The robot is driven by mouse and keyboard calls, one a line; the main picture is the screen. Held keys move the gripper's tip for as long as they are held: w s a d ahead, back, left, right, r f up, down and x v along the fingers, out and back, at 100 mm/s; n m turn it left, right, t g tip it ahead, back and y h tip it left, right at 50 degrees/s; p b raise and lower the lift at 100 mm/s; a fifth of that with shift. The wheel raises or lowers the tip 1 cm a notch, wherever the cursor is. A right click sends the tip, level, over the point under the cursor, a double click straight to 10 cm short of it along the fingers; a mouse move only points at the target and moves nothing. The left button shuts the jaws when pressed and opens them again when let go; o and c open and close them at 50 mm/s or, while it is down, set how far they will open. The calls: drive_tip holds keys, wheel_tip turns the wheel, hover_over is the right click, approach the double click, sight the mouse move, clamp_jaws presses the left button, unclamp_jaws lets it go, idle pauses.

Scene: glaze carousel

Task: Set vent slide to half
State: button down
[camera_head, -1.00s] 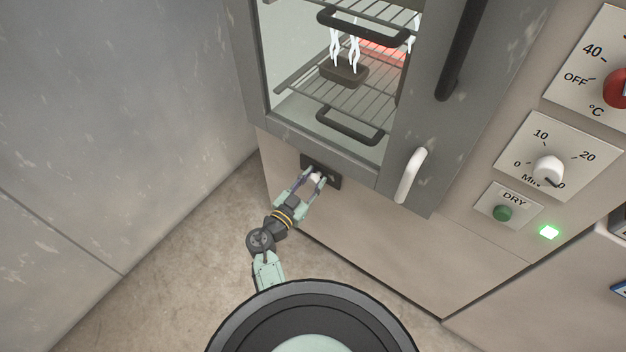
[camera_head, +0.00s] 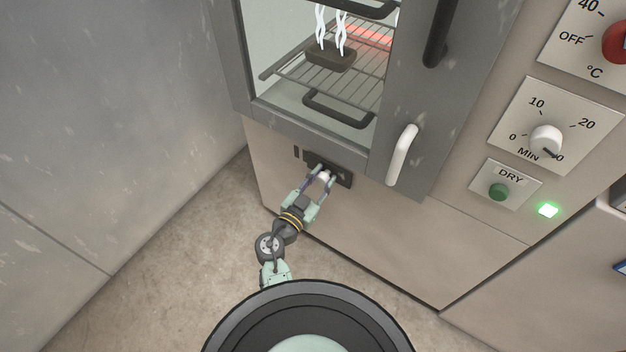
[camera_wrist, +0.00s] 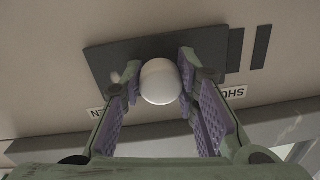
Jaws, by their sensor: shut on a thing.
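The vent slide is a dark plate (camera_head: 345,179) low on the oven front, below the glass door. In the wrist view the plate (camera_wrist: 108,62) carries a round white knob (camera_wrist: 160,82). My gripper (camera_head: 322,177) is shut on this knob, with a purple-padded finger on each side in the wrist view (camera_wrist: 160,88). Dark upright vent slits (camera_wrist: 261,47) show beyond the plate's right end there, and one slit (camera_head: 296,152) shows left of it in the head view. Labels at the plate's edge appear upside down in the wrist view; both are partly hidden by the fingers.
The oven door has a white handle (camera_head: 402,155) just right of the slide. A dark block (camera_head: 331,56) steams on a rack inside. A dial panel (camera_head: 560,120) and green button (camera_head: 499,192) are at right. A grey wall (camera_head: 100,110) stands at left.

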drive_tip(key=shift+s+d, duration=0.2)
drive_tip(key=shift+d, duration=0.1)
drive_tip(key=c, duration=1.2)
unclamp_jaws()
drive_tip(key=shift+w+a, duration=0.1)
drive_tip(key=shift+a, duration=0.1)
